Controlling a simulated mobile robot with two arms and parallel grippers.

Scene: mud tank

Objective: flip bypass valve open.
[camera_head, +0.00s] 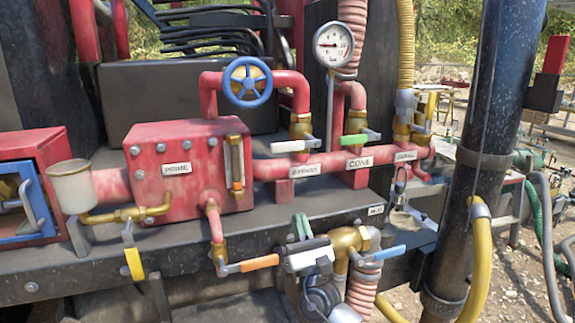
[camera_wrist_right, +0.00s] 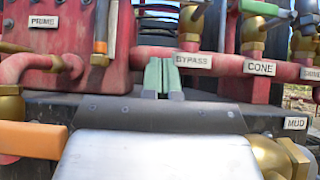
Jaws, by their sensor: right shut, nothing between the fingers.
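The bypass valve has a white lever (camera_head: 295,146) lying level along the red pipe, on a brass body (camera_head: 301,126) above the BYPASS label (camera_head: 305,171). In the right wrist view the BYPASS label (camera_wrist_right: 193,61) is just right of my fingertips, and the valve's brass body (camera_wrist_right: 194,20) is cut by the top edge. My right gripper (camera_head: 301,226) is below and in front of the valve, apart from the lever. Its green fingers (camera_wrist_right: 162,78) are together and empty, pointing toward the pipe. My left gripper is not in view.
The CONE valve's green lever (camera_head: 360,137) is just right of the bypass. A blue handwheel (camera_head: 247,82) and a gauge (camera_head: 334,44) stand above. Orange (camera_head: 259,263) and blue (camera_head: 389,253) levers flank my right gripper below. A dark post (camera_head: 487,130) stands at right.

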